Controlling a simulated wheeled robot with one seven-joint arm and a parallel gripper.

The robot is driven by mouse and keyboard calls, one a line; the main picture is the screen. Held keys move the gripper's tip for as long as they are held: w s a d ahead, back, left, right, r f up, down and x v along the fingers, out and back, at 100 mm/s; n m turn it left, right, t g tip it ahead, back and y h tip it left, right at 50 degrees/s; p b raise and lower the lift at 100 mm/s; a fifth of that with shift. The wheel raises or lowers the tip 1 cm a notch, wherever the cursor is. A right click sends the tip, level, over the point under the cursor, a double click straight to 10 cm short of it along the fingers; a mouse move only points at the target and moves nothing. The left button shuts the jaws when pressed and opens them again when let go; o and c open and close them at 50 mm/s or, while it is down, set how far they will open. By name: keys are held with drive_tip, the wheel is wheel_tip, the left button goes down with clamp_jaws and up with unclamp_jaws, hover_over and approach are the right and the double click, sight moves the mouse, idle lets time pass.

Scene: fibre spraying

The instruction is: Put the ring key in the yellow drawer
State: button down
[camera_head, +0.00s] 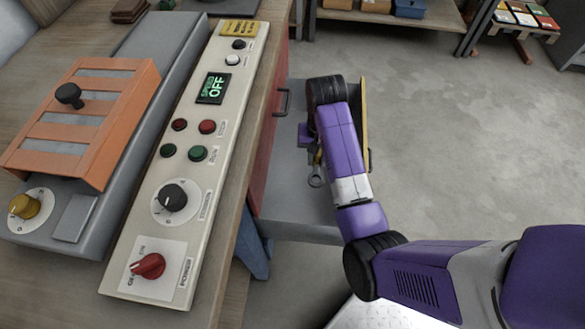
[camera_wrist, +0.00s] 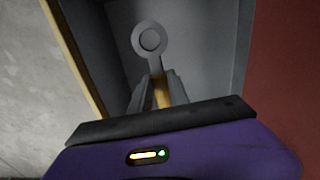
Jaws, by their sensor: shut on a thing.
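The ring key (camera_head: 316,178) shows its grey ring end below my gripper (camera_head: 318,157), which is partly hidden by my purple arm. In the wrist view the round ring end (camera_wrist: 150,40) points away from my gripper (camera_wrist: 157,92), which is shut on the key's shank. The yellow drawer (camera_head: 364,115) stands pulled out, its yellow front to the right and its grey inside facing up. Its yellow front edge also shows in the wrist view (camera_wrist: 72,45). The key is over or inside the open drawer; its height above the bottom is unclear.
A red front with a handle (camera_head: 283,102) is beside the drawer. The floor (camera_head: 450,150) to the right is clear.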

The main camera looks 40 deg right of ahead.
sight(312, 198)
drive_tip(key=shift+m, duration=0.3)
drive_tip(key=f+b, duration=0.2)
drive_tip(key=f, duration=0.5)
drive_tip(key=f+b, duration=0.2)
drive_tip(key=f, duration=0.6)
drive_tip(key=f+b, duration=0.2)
drive_tip(key=f, duration=0.5)
drive_tip(key=shift+s+f+b, duration=0.3)
drive_tip(key=shift+f, duration=0.15)
drive_tip(key=c, duration=1.3)
unclamp_jaws()
drive_tip(key=shift+o, duration=0.2)
wheel_tip(312, 198, up, 12)
drive_tip(key=p, duration=0.4)
